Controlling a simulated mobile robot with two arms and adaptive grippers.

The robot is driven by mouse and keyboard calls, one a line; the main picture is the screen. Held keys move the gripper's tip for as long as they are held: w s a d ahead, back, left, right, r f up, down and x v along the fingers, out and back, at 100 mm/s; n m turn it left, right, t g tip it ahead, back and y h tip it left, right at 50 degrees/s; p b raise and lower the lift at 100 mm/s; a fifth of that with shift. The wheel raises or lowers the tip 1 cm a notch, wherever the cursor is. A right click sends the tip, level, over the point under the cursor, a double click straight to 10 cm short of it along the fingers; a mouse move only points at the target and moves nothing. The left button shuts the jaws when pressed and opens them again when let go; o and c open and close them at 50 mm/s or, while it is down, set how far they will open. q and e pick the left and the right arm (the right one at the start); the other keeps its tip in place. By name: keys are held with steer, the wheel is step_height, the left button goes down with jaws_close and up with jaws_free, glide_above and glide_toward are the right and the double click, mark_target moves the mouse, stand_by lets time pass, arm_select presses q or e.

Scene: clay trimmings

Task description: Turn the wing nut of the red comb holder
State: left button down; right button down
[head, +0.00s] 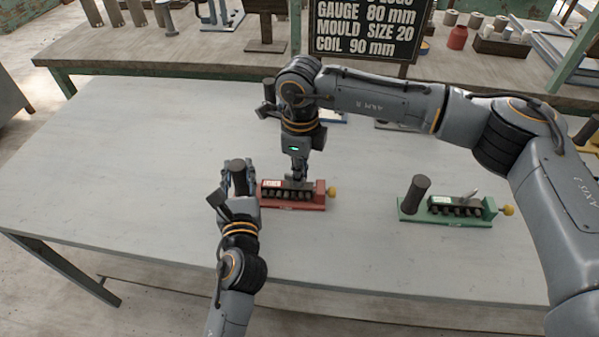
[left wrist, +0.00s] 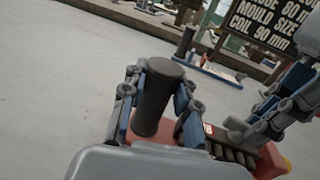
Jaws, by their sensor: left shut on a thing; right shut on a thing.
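The red comb holder (head: 305,206) lies on the table, with a row of dark teeth or blocks (head: 283,194) on it. Its yellow wing nut (head: 331,191) sits at the right end; part of it shows at the lower right of the left wrist view (left wrist: 288,163). A dark upright handle (left wrist: 157,95) stands at the holder's left end. My left gripper (head: 238,178) is shut around this handle. My right gripper (head: 297,178) points down from above, shut on the dark comb part of the red holder; its fingertips are partly hidden there.
A green comb holder (head: 447,217) with a dark handle and yellow nut lies to the right. A dark sign (head: 366,30) stands behind the table's back edge. A back bench (head: 140,45) carries pots and tools. The table's left side (head: 130,150) is bare.

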steer(key=n, duration=0.4)
steer(key=shift+w+d+n, duration=0.1)
steer(key=shift+w+n, duration=0.2)
arm_select(q)
steer(key=shift+a, duration=0.1)
arm_select(e)
steer(key=shift+w+n, duration=0.15)
steer(key=shift+n, duration=1.1)
steer(key=shift+w+n, duration=0.1)
steer(key=shift+n, duration=1.15)
steer(key=c, duration=1.5)
jaws_free()
steer(key=shift+o, duration=0.2)
step_height(320, 180, up, 12)
arm_select(q)
steer(key=c, duration=0.9)
jaws_free()
steer(key=shift+c, duration=0.2)
